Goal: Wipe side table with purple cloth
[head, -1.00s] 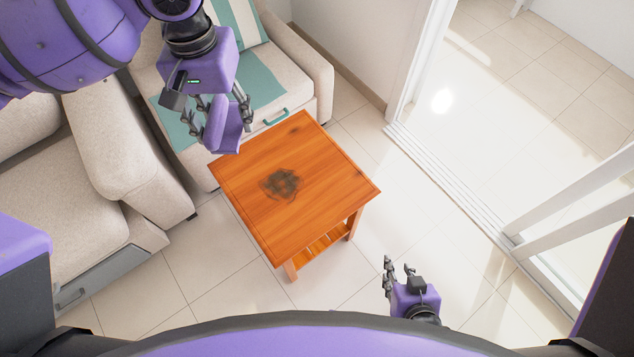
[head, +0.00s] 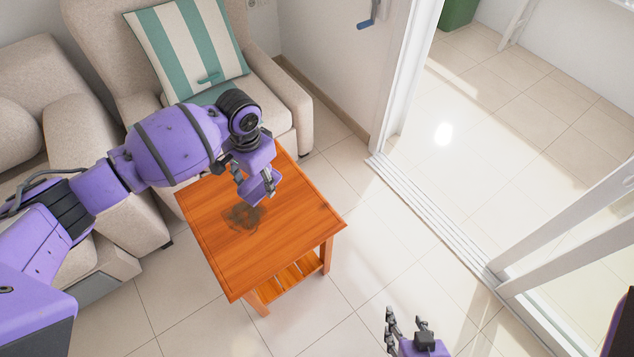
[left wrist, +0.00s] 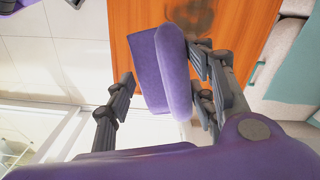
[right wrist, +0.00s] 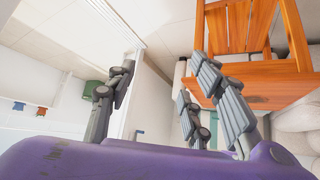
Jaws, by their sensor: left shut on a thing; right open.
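The wooden side table (head: 300,222) stands mid-view in the head view, with a dark smudge (head: 243,216) on its top. My left gripper (head: 258,190) is over the table beside the smudge, shut on the folded purple cloth (head: 256,188). In the left wrist view the cloth (left wrist: 170,70) sits between the fingers, with the smudge (left wrist: 190,14) on the table top (left wrist: 140,14) beyond it. I cannot tell if the cloth touches the table. My right gripper (head: 396,325) is open and empty, low and in front of the table to the right.
A beige armchair (head: 290,95) with a striped cushion (head: 185,50) stands behind the table, and a sofa (head: 40,85) is to the left. A sliding door frame (head: 440,220) runs along the right. Tiled floor (head: 350,290) between table and door is clear.

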